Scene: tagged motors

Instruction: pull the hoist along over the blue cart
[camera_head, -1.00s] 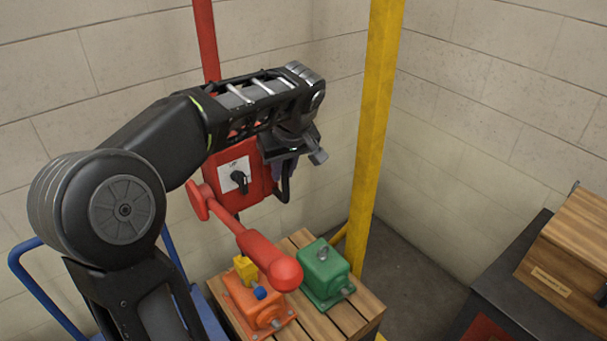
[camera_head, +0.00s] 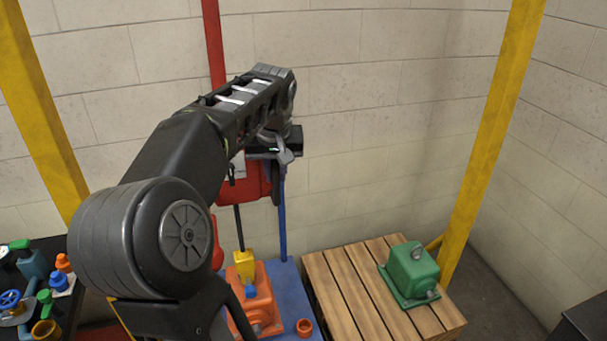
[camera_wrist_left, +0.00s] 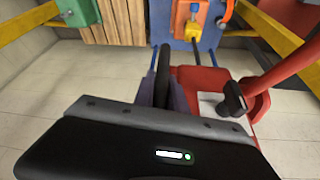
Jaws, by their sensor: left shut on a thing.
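The red hoist (camera_head: 248,186) hangs by the red column, partly hidden behind my left arm. My left gripper (camera_head: 276,172) is shut on its dark loop handle, which shows between the fingers in the left wrist view (camera_wrist_left: 162,78). A yellow hook block (camera_head: 244,264) hangs below the hoist at the top of an orange motor (camera_head: 262,303). The motor is over the blue cart (camera_head: 292,283); I cannot tell whether it touches the deck. The cart also shows in the left wrist view (camera_wrist_left: 216,38). My arm hides part of the motor and cart. My right gripper is not in view.
A wooden pallet (camera_head: 345,290) with a green motor (camera_head: 412,270) stands right of the cart, by a yellow post (camera_head: 490,135). Another yellow post (camera_head: 42,115) and a dark bench with several small colourful parts (camera_head: 60,282) are at the left.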

